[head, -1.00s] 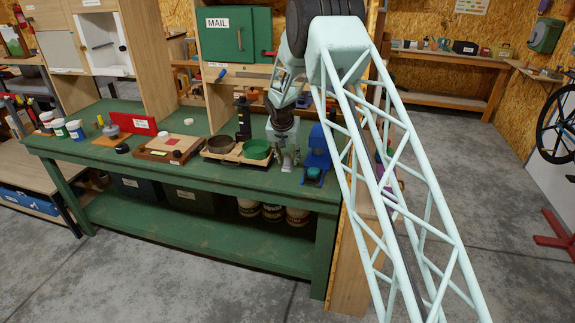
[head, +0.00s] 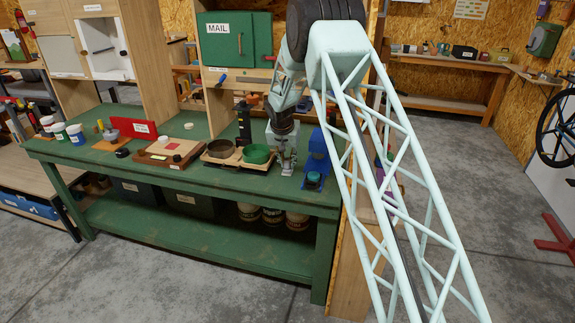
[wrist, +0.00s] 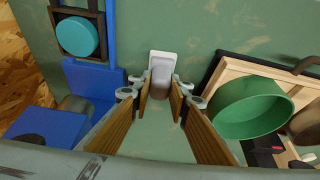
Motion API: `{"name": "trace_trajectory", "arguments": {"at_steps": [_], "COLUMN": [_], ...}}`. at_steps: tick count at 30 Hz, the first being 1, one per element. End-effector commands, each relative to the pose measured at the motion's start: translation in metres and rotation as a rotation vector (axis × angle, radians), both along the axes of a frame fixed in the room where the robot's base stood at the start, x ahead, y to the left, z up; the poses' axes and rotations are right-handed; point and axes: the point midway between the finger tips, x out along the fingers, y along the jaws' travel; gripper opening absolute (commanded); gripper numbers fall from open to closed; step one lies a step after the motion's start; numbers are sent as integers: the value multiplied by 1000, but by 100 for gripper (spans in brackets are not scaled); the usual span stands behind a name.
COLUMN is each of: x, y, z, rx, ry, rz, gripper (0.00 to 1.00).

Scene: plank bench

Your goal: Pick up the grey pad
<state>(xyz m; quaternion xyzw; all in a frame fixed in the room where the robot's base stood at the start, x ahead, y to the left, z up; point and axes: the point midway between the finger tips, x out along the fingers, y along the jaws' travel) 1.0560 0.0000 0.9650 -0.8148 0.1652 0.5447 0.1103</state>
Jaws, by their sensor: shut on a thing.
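The grey pad (wrist: 162,63) is a small light-grey block with rounded corners. In the wrist view it lies at the far end of my gripper (wrist: 163,92), between the two wood-coloured fingers. My gripper is shut on it. I cannot tell whether the pad is clear of the green bench top. In the head view my gripper (head: 287,163) points down over the right part of the bench, between the green bowl and the blue device. The pad is too small to make out clearly there.
A green bowl (wrist: 252,107) on a wooden board stands close on the right in the wrist view. A blue device (head: 315,160) with a teal disc stands close on the other side. A black upright tool (head: 244,122) is behind the bowl. The bench's front edge is near.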

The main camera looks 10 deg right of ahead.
Motion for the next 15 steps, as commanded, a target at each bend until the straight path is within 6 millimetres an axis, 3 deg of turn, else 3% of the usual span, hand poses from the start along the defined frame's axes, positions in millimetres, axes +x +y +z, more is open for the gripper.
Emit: {"name": "trace_trajectory", "arguments": {"at_steps": [15], "x": [1], "y": [0], "z": [63], "rx": [0], "ry": [-3], "rz": [-1], "gripper": [5]}}
